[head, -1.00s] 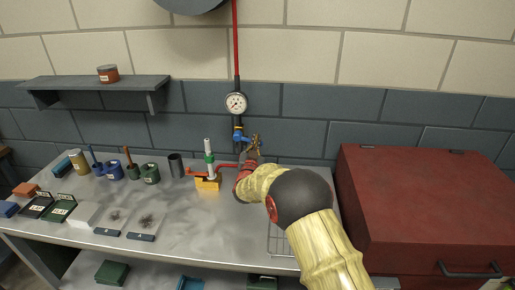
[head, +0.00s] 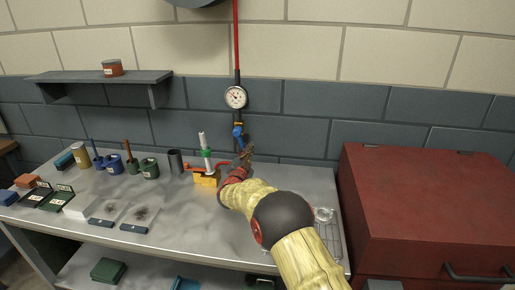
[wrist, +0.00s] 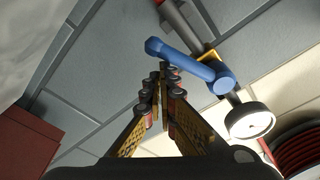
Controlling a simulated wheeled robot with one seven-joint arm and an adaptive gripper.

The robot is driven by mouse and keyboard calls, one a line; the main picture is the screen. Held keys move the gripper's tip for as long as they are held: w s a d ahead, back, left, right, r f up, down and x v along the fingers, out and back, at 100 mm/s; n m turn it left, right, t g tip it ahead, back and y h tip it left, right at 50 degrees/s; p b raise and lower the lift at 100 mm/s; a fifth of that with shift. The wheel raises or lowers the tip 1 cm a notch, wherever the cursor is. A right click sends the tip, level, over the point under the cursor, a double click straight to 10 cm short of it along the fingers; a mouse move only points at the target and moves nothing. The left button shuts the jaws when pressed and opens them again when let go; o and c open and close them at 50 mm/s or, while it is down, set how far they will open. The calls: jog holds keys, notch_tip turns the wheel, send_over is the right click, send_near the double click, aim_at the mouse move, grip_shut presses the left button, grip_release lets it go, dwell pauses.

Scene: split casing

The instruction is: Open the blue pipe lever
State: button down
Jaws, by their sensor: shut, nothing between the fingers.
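The blue pipe lever (head: 237,132) is on the dark vertical pipe below the gauge, against the wall. In the head view its blue part looks upright along the pipe. In the wrist view the lever (wrist: 188,60) reaches up-left from the pipe fitting, and its free end lies just beyond my fingertips. My gripper (head: 246,150) is just below and right of the lever, with its fingers pointing up. In the wrist view my gripper (wrist: 157,75) is shut and empty, its tips close to the lever; I cannot tell whether they touch it.
The pressure gauge (head: 235,97) is above the lever. A yellow-based stand (head: 206,178) with a white tube and red pipe is left of my gripper. A red box (head: 425,205) fills the right. The metal table (head: 180,225) has bare room in front.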

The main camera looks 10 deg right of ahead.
jog(key=shift+w+a+f, duration=0.2)
jog(key=shift+a+f, duration=0.25)
jog(key=shift+a, duration=0.2)
jog(key=shift+w+a+f, duration=0.2)
jog(key=shift+a+f, duration=0.2)
jog(key=shift+a, duration=0.25)
